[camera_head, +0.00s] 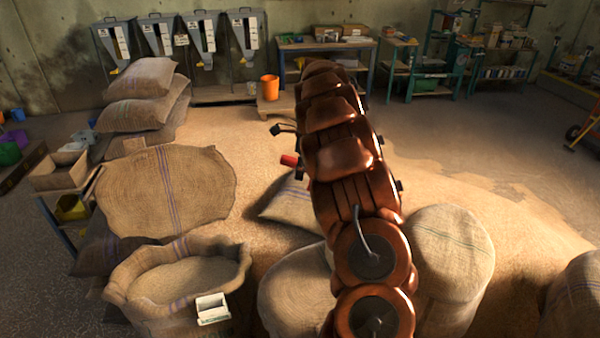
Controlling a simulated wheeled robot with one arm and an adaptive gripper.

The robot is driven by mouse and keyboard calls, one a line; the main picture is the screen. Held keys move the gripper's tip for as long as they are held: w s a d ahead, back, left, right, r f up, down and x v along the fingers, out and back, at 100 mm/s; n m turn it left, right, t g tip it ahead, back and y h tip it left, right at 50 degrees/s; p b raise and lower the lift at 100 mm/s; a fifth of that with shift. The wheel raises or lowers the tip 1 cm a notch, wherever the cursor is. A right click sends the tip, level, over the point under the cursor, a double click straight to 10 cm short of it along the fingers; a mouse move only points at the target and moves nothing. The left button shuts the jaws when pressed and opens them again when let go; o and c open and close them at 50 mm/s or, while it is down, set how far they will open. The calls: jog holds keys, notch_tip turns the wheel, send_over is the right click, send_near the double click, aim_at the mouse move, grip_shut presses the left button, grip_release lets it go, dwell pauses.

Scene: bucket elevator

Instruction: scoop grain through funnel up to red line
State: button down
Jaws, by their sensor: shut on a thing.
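An open burlap sack (238,262) stands at the lower left with pale grain (185,280) inside. My brown segmented arm crosses the middle of the view and hides most of my gripper (287,145). Dark gripper parts show at the arm's left side. A short red cylinder (289,160), which looks like the handle of a scoop, sticks out there, and the gripper is shut on it. The scoop's bowl is hidden. Grey hoppers with funnel-shaped bottoms (205,45) stand along the back wall. I cannot make out a separate funnel or a red line.
A small white box (213,309) sits at the open sack's front rim. Full sacks (452,250) stand to the arm's right, and stacked sacks (140,80) at the left. An orange bucket (270,87) stands at the back. Open floor lies at the right.

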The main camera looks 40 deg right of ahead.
jog(key=shift+s+d+r+t+y+b, duration=0.2)
jog(key=shift+s+r+t+y+b, duration=0.15)
jog(key=shift+b, duration=0.3)
jog(key=shift+s+d+r+t+y+b, duration=0.25)
jog(key=shift+r+b, duration=0.25)
jog(key=shift+b, duration=0.35)
jog(key=shift+s+d+r+t+y+b, duration=0.15)
jog(key=shift+s+r+t+b, duration=0.15)
jog(key=shift+r+b, duration=0.4)
jog(key=shift+s+d+r+t+y+b, duration=0.2)
jog(key=shift+r+t+b, duration=0.15)
jog(key=shift+b, duration=0.6)
jog(key=shift+w+a+g+p, duration=0.25)
jog(key=shift+w+a+p, duration=0.05)
jog(key=shift+p, duration=0.85)
jog(key=f+p, duration=0.1)
jog(key=p, duration=0.1)
jog(key=w+a+f+g+h+p, duration=0.1)
jog(key=p, duration=0.1)
jog(key=shift+w+f+g+h, duration=0.25)
jog(key=shift+g, duration=0.05)
notch_tip(320, 180, down, 5)
jog(key=w+a+g+h, duration=0.1)
jog(key=w+g+h, duration=0.1)
jog(key=g, duration=0.1)
jog(key=shift+s+a+r+p, duration=0.15)
jog(key=shift+r+p, duration=0.15)
jog(key=shift+r, duration=1.8)
